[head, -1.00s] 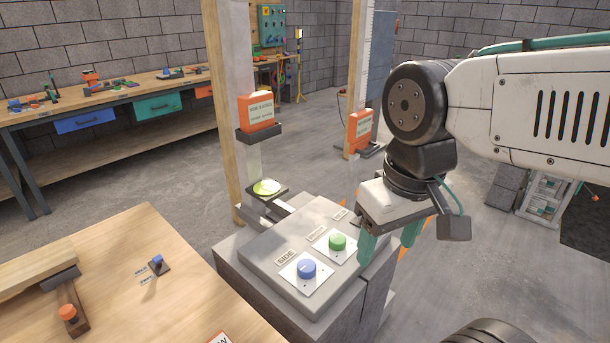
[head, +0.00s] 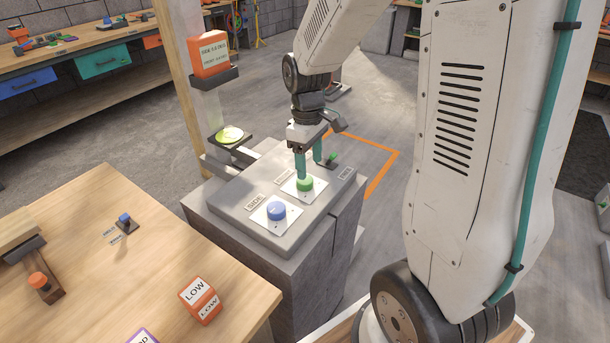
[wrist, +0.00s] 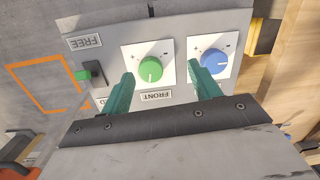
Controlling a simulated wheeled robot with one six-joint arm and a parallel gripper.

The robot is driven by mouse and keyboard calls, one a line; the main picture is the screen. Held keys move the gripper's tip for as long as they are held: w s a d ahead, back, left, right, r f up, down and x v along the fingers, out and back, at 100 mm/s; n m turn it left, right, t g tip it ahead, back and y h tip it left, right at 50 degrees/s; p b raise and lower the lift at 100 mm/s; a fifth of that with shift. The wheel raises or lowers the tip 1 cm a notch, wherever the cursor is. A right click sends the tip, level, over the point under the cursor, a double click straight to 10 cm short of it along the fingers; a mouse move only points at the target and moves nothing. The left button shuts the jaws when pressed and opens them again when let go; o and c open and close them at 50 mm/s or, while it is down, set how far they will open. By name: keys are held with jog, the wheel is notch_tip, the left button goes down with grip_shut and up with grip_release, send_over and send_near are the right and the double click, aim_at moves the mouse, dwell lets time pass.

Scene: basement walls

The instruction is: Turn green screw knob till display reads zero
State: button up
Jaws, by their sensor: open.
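The green knob (head: 305,184) sits on a white plate on the grey panel, beside a label reading FRONT in the wrist view. It also shows in the wrist view (wrist: 152,70), with a white pointer line. My gripper (head: 311,168) is open, with teal fingers pointing down just above the green knob. In the wrist view the fingertips (wrist: 161,72) lie either side of the green knob, with a wider gap to the right one; contact cannot be told. The orange display (head: 210,54) stands on the post behind the panel; its text is too small to read surely.
A blue knob (head: 276,211) labelled SIDE sits close beside the green one. A small green-tipped lever (head: 331,158) is by the FREE label. A round yellow-green level (head: 230,135) stands behind the panel. A wooden table (head: 110,245) with an orange LOW block (head: 199,300) is at left.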

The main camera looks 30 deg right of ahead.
aim_at(305, 183)
jog(key=shift+w+d+n+t, duration=0.2)
jog(key=shift+w+n+t, duration=0.3)
jog(key=shift+w, duration=0.65)
jog(key=shift+w+r+n, duration=0.2)
jog(key=shift+w+n, duration=0.05)
jog(key=shift+n, duration=0.25)
jog(key=shift+w+f+n, duration=0.1)
jog(key=shift+w+n, duration=0.05)
jog(key=shift+n, duration=0.15)
notch_tip(305, 183, down, 8)
jog(key=shift+r, duration=0.15)
jog(key=c, duration=1)
